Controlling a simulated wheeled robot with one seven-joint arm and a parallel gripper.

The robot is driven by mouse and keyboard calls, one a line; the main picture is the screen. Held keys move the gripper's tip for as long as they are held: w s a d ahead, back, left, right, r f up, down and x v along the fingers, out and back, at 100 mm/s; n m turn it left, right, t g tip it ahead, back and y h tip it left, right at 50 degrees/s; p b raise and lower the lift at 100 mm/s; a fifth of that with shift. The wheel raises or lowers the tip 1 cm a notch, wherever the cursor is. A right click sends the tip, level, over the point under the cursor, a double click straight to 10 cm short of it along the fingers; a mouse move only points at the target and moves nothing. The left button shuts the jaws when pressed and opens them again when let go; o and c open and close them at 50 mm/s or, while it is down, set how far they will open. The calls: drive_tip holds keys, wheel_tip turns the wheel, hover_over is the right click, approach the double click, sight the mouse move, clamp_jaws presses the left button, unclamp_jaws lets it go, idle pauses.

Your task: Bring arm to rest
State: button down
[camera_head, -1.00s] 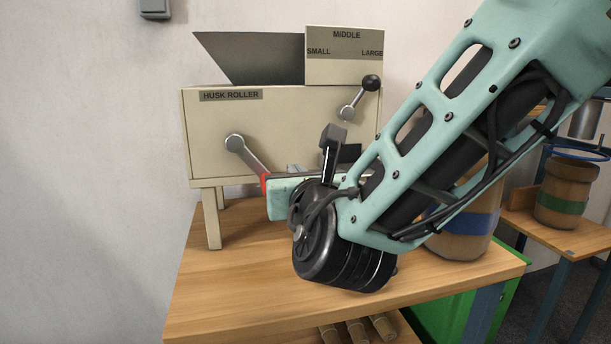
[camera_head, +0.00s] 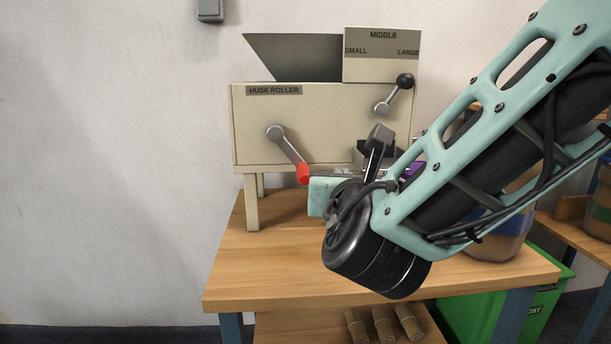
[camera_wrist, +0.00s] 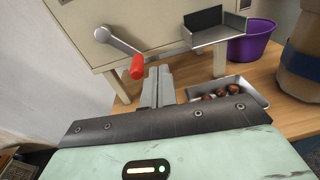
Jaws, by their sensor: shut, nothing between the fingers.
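My gripper shows in the wrist view (camera_wrist: 158,88) with its two fingers pressed together and nothing between them. In the head view my arm comes in from the upper right and its wrist hides most of the gripper. The husk roller (camera_head: 300,115) is a cream box on legs behind my gripper, with a grey hopper (camera_head: 295,57) on top. Its crank with a red handle (camera_head: 303,172) hangs down to the right; the red handle also shows in the wrist view (camera_wrist: 137,67), just left of my fingertips and apparently apart from them.
A metal tray with several chestnuts (camera_wrist: 228,92) lies on the table (camera_head: 260,280), right of my fingers. A purple bucket (camera_wrist: 252,42) and a brown sack with a blue band (camera_head: 497,235) stand further right. A green bin (camera_head: 480,310) is below. The table's left front is clear.

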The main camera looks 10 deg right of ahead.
drive_tip(key=s+d+f+m+g+h, duration=0.4)
drive_tip(key=s+d+f+m+g, duration=0.65)
drive_tip(key=s+f+m, duration=0.3)
drive_tip(key=s+a+f+m+g+y, duration=0.4)
drive_tip(key=s+a+m+g+y, duration=0.3)
drive_tip(key=s+m, duration=0.45)
wheel_tip(320, 180, up, 24)
drive_tip(key=a+m+p, duration=0.1)
drive_tip(key=p, duration=2.2)
drive_tip(key=shift+f+m+h, duration=0.15)
drive_tip(key=shift+m+h, duration=0.15)
drive_tip(key=shift+a, duration=0.1)
